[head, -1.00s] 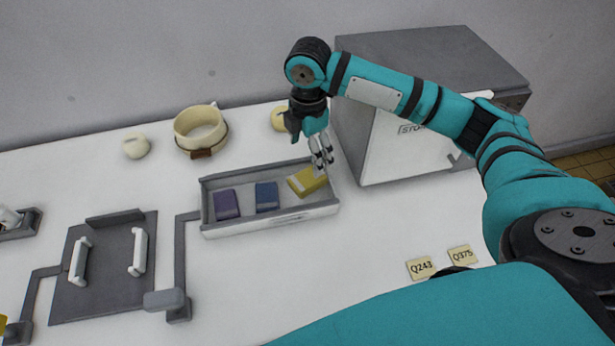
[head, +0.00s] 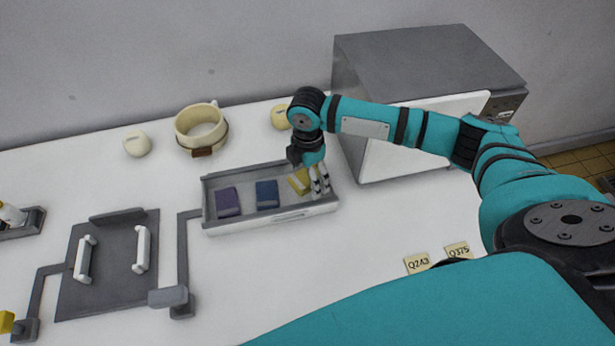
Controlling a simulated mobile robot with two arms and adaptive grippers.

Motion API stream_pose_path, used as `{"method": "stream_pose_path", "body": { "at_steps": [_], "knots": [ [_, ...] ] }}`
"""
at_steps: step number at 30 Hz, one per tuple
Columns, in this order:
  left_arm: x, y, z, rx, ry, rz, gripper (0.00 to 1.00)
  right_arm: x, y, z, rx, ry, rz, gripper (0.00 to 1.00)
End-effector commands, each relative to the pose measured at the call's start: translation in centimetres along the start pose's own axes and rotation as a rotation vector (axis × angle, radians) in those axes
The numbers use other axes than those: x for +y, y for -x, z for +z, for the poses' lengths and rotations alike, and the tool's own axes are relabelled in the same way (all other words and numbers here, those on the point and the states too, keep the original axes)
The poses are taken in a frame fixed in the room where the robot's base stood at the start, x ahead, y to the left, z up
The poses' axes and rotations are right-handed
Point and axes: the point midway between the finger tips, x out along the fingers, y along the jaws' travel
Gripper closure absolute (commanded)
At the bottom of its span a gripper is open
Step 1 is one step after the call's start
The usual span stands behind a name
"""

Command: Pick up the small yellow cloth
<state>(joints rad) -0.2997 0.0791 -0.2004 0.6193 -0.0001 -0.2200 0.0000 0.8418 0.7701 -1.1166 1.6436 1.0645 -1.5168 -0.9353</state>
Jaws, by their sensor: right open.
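The small yellow cloth (head: 299,181) lies folded at the right end of a shallow grey and white tray (head: 222,229). A blue cloth (head: 267,194) lies in the middle of the tray and a purple cloth (head: 228,202) at its left. My right gripper (head: 320,188) is open and points down at the right end of the tray, over the yellow cloth's right side. Its fingers and wrist hide part of the cloth. I cannot tell whether the fingers touch it. My left gripper is not in view.
A grey and white box-shaped appliance (head: 430,65) stands close behind and right of the tray. A cream pot (head: 200,128) and two small cream round objects (head: 137,144) stand behind it. A grey plate with white handles (head: 105,265) lies left. Label cards (head: 417,263) lie front right.

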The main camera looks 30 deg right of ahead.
Motion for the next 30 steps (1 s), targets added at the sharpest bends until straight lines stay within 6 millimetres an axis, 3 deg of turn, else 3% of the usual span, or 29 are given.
{"method": "stream_pose_path", "body": {
  "at_steps": [2, 15, 23, 30],
  "knots": [
    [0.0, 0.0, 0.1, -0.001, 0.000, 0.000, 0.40, 0.0, 0.0, 0.0, 0.000, 0.000, 0.000, 0.23],
    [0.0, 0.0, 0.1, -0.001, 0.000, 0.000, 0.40, 0.0, 0.1, 0.0, 0.000, 0.000, 0.001, 0.81],
    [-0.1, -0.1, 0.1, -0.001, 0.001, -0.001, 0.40, 0.1, 0.3, 0.0, 0.001, 0.000, 0.002, 0.81],
    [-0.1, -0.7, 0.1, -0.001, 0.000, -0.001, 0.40, 0.1, 2.2, 0.0, 0.001, 0.001, 0.004, 0.81]
  ]
}}
